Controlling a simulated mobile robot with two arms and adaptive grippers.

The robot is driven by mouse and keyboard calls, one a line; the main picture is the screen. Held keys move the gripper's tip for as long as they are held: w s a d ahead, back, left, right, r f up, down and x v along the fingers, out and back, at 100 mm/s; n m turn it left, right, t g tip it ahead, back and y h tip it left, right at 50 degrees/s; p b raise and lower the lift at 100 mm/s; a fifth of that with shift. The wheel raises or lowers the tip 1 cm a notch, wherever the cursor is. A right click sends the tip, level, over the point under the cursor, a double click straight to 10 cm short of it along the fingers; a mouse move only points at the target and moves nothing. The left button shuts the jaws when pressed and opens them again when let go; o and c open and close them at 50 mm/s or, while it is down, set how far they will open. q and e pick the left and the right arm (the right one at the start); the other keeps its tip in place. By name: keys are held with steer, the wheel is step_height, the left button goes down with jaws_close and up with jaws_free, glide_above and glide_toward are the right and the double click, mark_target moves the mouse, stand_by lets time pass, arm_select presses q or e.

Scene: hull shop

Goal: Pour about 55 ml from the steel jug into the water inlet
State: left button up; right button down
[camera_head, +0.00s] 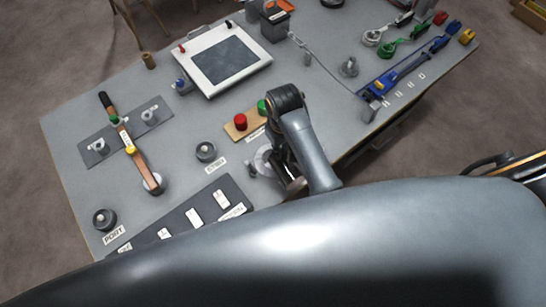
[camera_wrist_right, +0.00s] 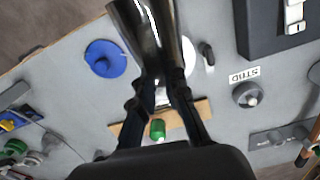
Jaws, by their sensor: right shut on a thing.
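My right gripper (camera_wrist_right: 162,82) is shut on the steel jug (camera_wrist_right: 150,35), a shiny metal vessel whose upper part runs out of the top of the right wrist view. In the head view the right gripper (camera_head: 287,180) is over the near right part of the bench, and the jug is mostly hidden there. A round blue fitting (camera_wrist_right: 103,58) with a dark centre lies on the bench left of the jug in the wrist view. It may be the water inlet, but I read no label on it. My left gripper is out of view.
A wooden block with a red button (camera_head: 240,121) and a green button (camera_head: 263,106) is just beyond my right gripper. A black knob (camera_head: 205,151), a dark switch panel (camera_head: 190,222) and a white-framed screen (camera_head: 222,58) stand on the grey bench (camera_head: 300,84).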

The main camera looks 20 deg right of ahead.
steer(key=shift+w, duration=0.1)
steer(key=s+t, duration=0.1)
steer(key=s, duration=0.1)
steer(key=s+d+t, duration=0.1)
steer(key=s+t, duration=0.1)
steer(key=shift+s+d+y, duration=0.1)
steer(key=shift+s+y, duration=0.1)
steer(key=shift+y, duration=0.2)
steer(key=shift+s+r, duration=0.1)
steer(key=shift+s, duration=0.1)
steer(key=shift+s+d+r+t, duration=0.15)
steer(key=shift+s+d+t, duration=0.1)
steer(key=shift+s+t, duration=0.5)
steer(key=shift+s+d+t+y+b, duration=0.15)
steer(key=shift+s+t+y+b, duration=0.2)
steer(key=shift+s+t, duration=0.25)
steer(key=shift+s+r+t+y+b, duration=0.15)
steer(key=shift+s+t+y+b, duration=0.2)
steer(key=shift+t, duration=0.3)
steer(key=shift+s+d+t+b, duration=0.2)
steer(key=shift+t+b, duration=0.3)
steer(key=shift+b, duration=0.25)
steer(key=t+y+b, duration=0.3)
steer(key=t+b, duration=0.7)
steer(key=b, duration=0.8)
glide_toward(292, 166)
steer(key=s+f, duration=0.2)
steer(key=shift+s+d+f, duration=0.1)
steer(key=shift+d+f, duration=0.1)
steer(key=shift+f, duration=0.2)
